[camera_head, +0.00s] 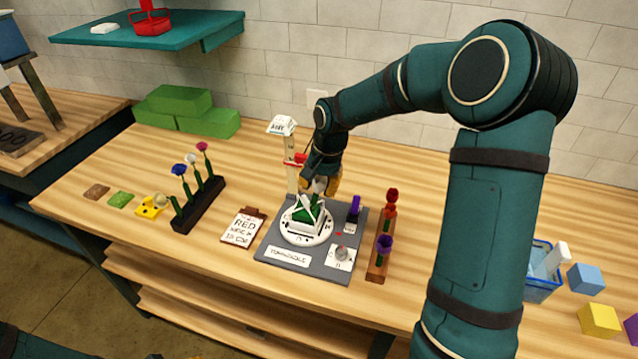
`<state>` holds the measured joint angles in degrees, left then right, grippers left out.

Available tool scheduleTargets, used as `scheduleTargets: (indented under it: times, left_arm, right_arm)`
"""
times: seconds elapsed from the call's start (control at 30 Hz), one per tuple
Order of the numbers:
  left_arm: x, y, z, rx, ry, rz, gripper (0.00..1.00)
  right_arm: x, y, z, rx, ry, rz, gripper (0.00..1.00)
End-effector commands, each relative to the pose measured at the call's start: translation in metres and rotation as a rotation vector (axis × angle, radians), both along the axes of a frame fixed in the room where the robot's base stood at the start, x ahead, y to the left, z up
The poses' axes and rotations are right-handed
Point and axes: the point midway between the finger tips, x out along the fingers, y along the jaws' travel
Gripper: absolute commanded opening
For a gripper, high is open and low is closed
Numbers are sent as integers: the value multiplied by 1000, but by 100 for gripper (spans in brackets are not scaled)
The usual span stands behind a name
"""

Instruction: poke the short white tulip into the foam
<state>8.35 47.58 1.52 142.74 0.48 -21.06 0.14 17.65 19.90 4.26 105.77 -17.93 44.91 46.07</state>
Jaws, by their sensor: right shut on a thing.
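My right gripper (324,188) is over the turntable, with yellow fingertips shut around a small pale flower head that looks like the white tulip (319,186). A short green stem seems to run below it towards the green foam (305,215); I cannot tell whether its tip is in the foam. The foam sits among white strips on a round white turntable (305,238) on a grey mat. My left arm shows only at the bottom left edge; a dark and yellow sliver (153,356) there may be its gripper.
A dark rack (199,206) with blue, white and pink flowers stands left, and a wooden rack (376,267) with red and purple flowers right. A "RED" card (242,229) lies left of the mat. A post stands behind the turntable. A blue basket (541,288) and blocks are far right.

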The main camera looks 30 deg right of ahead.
Motion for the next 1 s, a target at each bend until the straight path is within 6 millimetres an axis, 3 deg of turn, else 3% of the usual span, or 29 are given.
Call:
scheduleTargets:
  times: [1.0]
  left_arm:
    - [0, 0, -6, 0, 0, 0, 47]
  right_arm:
    - [0, 1, -9, 1, 1, 0, 24]
